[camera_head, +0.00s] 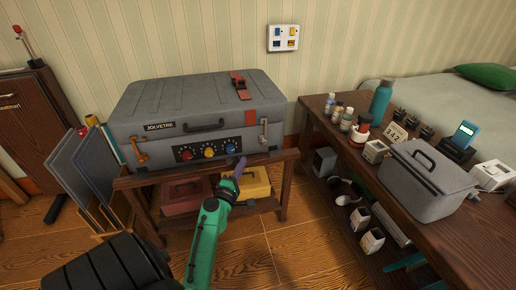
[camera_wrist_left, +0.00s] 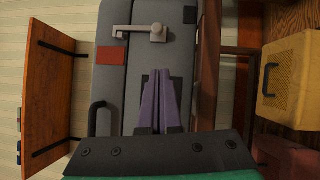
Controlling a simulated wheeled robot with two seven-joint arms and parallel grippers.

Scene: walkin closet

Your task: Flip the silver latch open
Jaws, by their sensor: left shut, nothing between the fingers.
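The silver latch (camera_head: 263,131) sits on the right part of the front of a grey suitcase (camera_head: 170,98). In the left wrist view the latch (camera_wrist_left: 140,32) shows near the top, with a long bar and a round pivot end. My left gripper (camera_head: 239,166) is in front of the suitcase, below and left of the latch. Its purple fingers (camera_wrist_left: 159,73) are together and empty, pointing toward the latch with a gap between. An orange latch (camera_head: 139,152) is on the suitcase's left front. My right gripper is not in view.
The suitcase rests on a wooden stand (camera_head: 124,183) with a red box (camera_head: 184,193) and a yellow box (camera_head: 257,184) below. A cluttered wooden table (camera_head: 398,205) stands at right, with floor between.

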